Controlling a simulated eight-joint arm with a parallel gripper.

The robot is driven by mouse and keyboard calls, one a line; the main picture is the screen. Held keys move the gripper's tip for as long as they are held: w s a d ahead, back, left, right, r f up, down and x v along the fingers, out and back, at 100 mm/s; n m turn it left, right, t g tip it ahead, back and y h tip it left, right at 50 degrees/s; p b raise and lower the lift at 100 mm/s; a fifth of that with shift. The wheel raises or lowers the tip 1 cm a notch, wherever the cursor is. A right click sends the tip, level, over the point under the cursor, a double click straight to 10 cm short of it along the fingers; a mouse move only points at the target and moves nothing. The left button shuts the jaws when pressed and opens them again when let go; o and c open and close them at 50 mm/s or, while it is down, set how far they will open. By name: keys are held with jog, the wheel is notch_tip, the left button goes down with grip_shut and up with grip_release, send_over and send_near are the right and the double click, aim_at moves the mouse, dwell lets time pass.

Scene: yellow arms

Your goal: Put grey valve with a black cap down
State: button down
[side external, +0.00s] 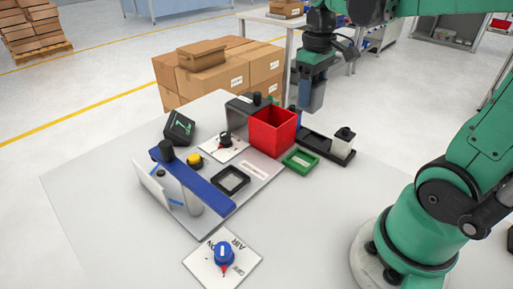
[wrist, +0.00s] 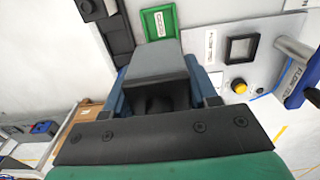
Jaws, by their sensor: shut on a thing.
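My gripper (side external: 308,84) hangs above the table's back edge in the side view, shut on a grey block-shaped thing (side external: 316,97). In the wrist view the grey valve (wrist: 158,62) sits between the blue fingers of my gripper (wrist: 160,85), with a dark part, seemingly its black cap, toward the palm. It is held in the air, apart from the things below. A black tray (side external: 318,144) lies below and to the right of the red bin; a pale block with a black cap (side external: 342,146) stands at its right end.
A red bin (side external: 272,132), a green frame (side external: 300,161) and a black square frame (side external: 232,181) lie close below. The table's front right is clear.

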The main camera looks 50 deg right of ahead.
aim_at(301, 161)
notch_tip(301, 161, down, 14)
jog(key=shift+f, duration=0.1)
dwell(0.5)
jog(key=shift+f, duration=0.2)
jog(key=shift+c, duration=1.2)
grip_release()
jog(key=shift+r, duration=0.2)
notch_tip(301, 161, up, 12)
jog(key=shift+f, duration=0.1)
jog(key=shift+a, duration=0.45)
jog(key=a+t, duration=0.7)
jog(key=a, duration=0.3)
